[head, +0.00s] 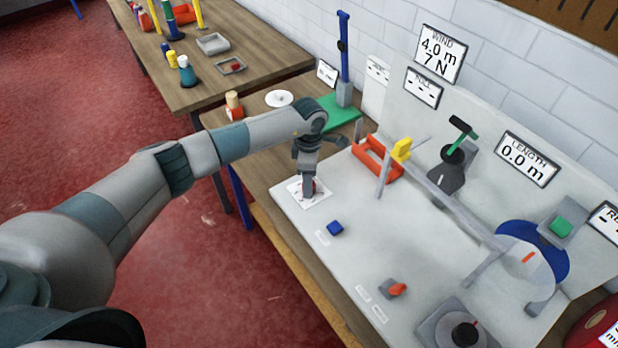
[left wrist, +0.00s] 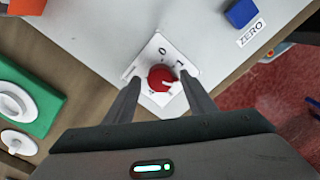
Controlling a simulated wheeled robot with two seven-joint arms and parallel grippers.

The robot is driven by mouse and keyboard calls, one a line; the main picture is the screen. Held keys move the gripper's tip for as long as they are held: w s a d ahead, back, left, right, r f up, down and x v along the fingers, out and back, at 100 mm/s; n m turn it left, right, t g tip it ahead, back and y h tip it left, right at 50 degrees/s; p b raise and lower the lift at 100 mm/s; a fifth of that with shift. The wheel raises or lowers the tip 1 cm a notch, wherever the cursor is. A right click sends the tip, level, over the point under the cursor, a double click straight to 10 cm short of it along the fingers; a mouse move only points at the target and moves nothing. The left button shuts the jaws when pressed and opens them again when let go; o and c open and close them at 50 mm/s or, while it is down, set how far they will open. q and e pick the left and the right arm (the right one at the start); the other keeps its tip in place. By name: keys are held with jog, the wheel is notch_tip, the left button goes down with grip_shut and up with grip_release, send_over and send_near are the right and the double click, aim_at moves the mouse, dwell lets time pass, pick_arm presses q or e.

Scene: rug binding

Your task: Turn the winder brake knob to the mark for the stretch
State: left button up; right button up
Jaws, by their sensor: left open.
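The red brake knob (left wrist: 160,78) sits on a white square dial plate (left wrist: 157,52) with black figures. A "0" shows at the far side of the knob; the other figures are small or partly hidden. A pale line on the knob points to the lower right in the left wrist view. My left gripper (left wrist: 160,84) is open, with one finger on each side of the knob; I cannot tell whether they touch it. In the head view my left gripper (head: 309,185) points down over the dial plate (head: 296,195) and mostly hides the knob. My right gripper is not in view.
A blue button (head: 335,228) labelled ZERO in the wrist view and an orange-red switch (head: 397,289) are on the pale bench top. A black knob (head: 465,334) is at the front, and a blue reel (head: 545,250) at the right. A LENGTH display (head: 527,158) reads 0.0 m.

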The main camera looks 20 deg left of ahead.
pick_arm(q)
jog(key=shift+f, duration=0.4)
jog(key=c, duration=1)
jog(key=shift+c, duration=0.2)
